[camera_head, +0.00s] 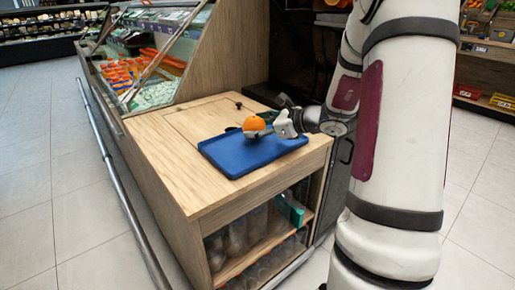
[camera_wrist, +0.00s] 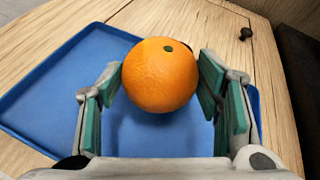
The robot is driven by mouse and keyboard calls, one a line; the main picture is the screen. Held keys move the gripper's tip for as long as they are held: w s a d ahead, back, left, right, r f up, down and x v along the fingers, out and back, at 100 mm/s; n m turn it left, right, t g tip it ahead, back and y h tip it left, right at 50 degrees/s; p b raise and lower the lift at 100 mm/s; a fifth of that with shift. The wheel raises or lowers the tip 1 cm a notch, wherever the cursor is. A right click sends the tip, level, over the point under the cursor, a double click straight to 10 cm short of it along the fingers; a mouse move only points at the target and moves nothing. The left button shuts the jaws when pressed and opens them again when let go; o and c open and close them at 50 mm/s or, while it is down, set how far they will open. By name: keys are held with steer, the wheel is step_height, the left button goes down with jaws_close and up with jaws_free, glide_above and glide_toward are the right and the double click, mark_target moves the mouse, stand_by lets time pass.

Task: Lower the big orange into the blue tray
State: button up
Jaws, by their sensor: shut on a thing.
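The big orange (camera_head: 254,123) is over the blue tray (camera_head: 242,158), near its back edge in the head view. In the wrist view the orange (camera_wrist: 160,76) sits between the green-padded fingers of my gripper (camera_wrist: 160,84), with its green stem spot facing up. My gripper (camera_head: 265,131) is shut on the orange and reaches in from the right in the head view. The tray (camera_wrist: 60,85) lies flat on the wooden counter, and a shadow falls on it below the orange. I cannot tell whether the orange touches the tray floor.
The wooden counter top (camera_head: 170,135) is clear left of the tray. A small black knob (camera_wrist: 245,33) stands on the counter behind the tray. A glass display case (camera_head: 150,60) stands at the back left. Shelves with bottles (camera_head: 240,235) are below the counter.

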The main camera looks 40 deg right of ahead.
mark_target(254, 143)
steer(key=shift+f+b, duration=1.15)
steer(key=shift+f, duration=0.25)
stand_by(0.7)
steer(key=o, duration=1.3)
steer(key=shift+o, duration=0.2)
